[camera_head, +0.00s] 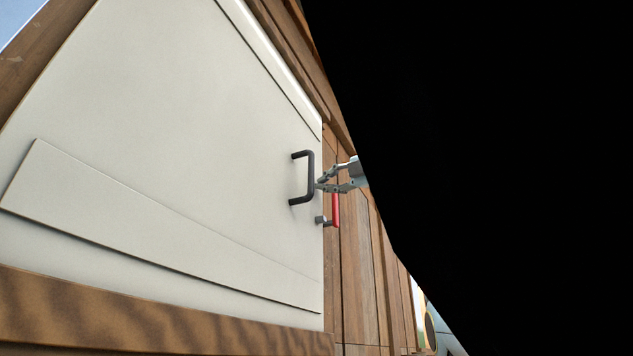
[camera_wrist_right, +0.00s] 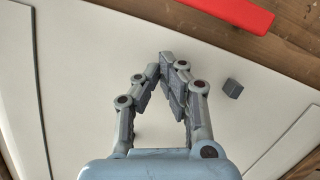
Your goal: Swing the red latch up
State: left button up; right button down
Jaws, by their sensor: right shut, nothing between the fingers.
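The red latch (camera_head: 335,210) is beside the right edge of the white door panel (camera_head: 190,130), its bar roughly upright in the head view. In the right wrist view the latch (camera_wrist_right: 225,10) is a red bar at the top, cut by the frame edge. My right gripper (camera_head: 320,184) is shut and empty, just above the latch and close to the black handle (camera_head: 311,178). In the wrist view its fingertips (camera_wrist_right: 168,62) meet in front of the white panel, apart from the latch. My left gripper is in neither view.
A small grey block (camera_wrist_right: 233,88) stands out from the panel to the right of my fingers in the wrist view. Brown wooden boards (camera_head: 358,270) lie right of the door. A large black area hides the right of the head view.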

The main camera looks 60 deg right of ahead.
pick_arm(q)
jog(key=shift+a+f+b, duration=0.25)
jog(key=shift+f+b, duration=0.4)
jog(key=shift+b, duration=0.1)
pick_arm(e)
jog(key=s+a, duration=0.1)
jog(key=s, duration=0.9)
jog(key=shift+f, duration=0.15)
jog(key=shift+a, duration=0.15)
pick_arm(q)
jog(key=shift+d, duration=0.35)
